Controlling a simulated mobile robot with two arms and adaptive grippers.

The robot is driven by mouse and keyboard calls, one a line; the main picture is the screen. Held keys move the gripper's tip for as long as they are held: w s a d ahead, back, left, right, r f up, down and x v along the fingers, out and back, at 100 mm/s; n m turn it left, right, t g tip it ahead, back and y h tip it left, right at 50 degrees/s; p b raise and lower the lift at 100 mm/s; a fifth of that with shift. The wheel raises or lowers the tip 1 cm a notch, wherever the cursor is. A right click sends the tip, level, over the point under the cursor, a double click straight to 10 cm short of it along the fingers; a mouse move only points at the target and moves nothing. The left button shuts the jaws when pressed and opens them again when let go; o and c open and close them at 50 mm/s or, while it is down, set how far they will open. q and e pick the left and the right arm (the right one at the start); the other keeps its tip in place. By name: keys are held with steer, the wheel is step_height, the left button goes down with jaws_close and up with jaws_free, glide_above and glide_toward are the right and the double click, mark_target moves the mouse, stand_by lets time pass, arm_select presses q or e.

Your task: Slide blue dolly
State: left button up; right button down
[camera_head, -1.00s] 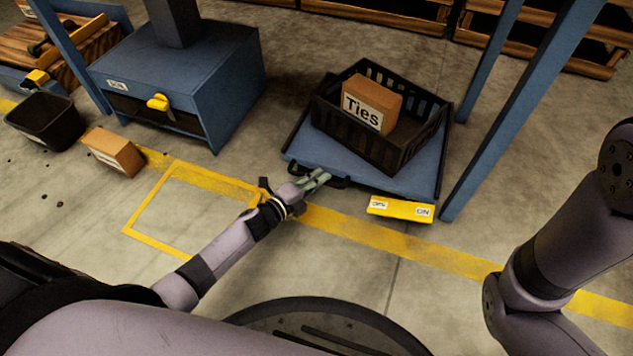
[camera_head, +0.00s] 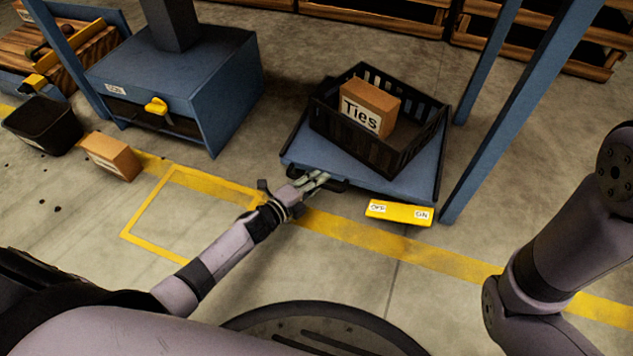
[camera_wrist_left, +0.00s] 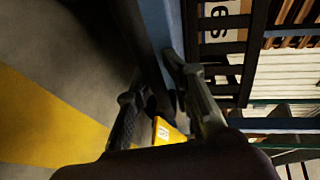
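The blue dolly (camera_head: 300,153) stands on the floor right of centre in the head view, with a black handle (camera_head: 332,185) at its front left edge. A black slatted crate (camera_head: 350,141) sits on it, holding a brown box marked Ties (camera_head: 373,99). My left gripper (camera_head: 315,180) is at the handle, its fingers apart in the wrist view (camera_wrist_left: 160,85). A dark bar and the dolly's blue edge show between and beyond them. I cannot tell whether the fingers touch the handle. My right arm's links show at the right; its gripper is out of view.
A yellow OFF/ON panel (camera_head: 398,212) lies by the dolly's front edge. A blue post (camera_head: 520,112) rises right of the dolly. A blue machine (camera_head: 215,75), a cardboard box (camera_head: 111,155) and a black bin (camera_head: 42,126) stand left. The yellow outlined floor square (camera_head: 180,262) is empty.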

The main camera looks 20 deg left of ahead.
arm_select(q)
steer(key=shift+d, duration=0.1)
steer(key=shift+s, duration=0.4)
steer(key=v, duration=1.1)
steer(key=shift+a, duration=0.25)
